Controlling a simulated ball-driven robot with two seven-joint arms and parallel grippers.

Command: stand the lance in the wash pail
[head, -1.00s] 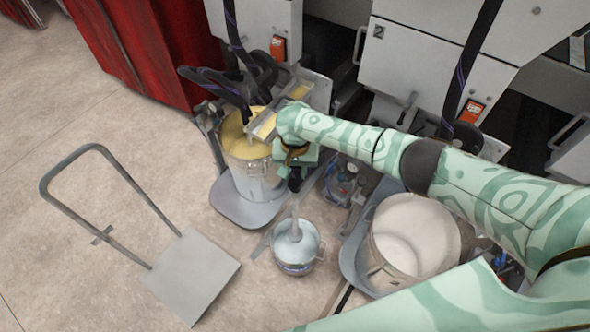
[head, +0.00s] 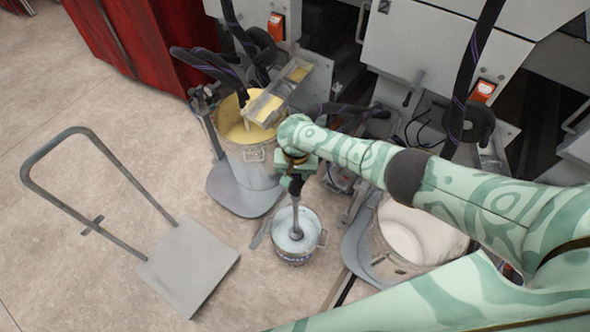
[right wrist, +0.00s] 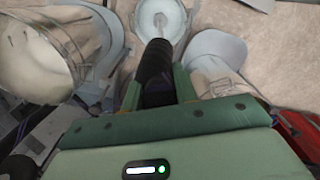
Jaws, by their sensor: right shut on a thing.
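The wash pail (head: 298,258) is a small light-grey pail with a dark band, standing on the floor in the middle of the head view. The lance (head: 296,215) has a grey rod that runs down into the pail's mouth, nearly upright. My right gripper (head: 296,182) is above the pail, shut on the lance's upper part. In the right wrist view the lance's black grip (right wrist: 155,65) lies between the fingers of my right gripper (right wrist: 157,88). The pail (right wrist: 161,20) shows beyond it at the top. Whether the lance's foot touches the pail bottom cannot be told. My left gripper is out of view.
A large pail of yellow coating (head: 250,160) stands on a grey base behind left, under a metal trough (head: 272,98). A pail of white coating (head: 415,235) stands right. A flat trolley (head: 190,265) is at left.

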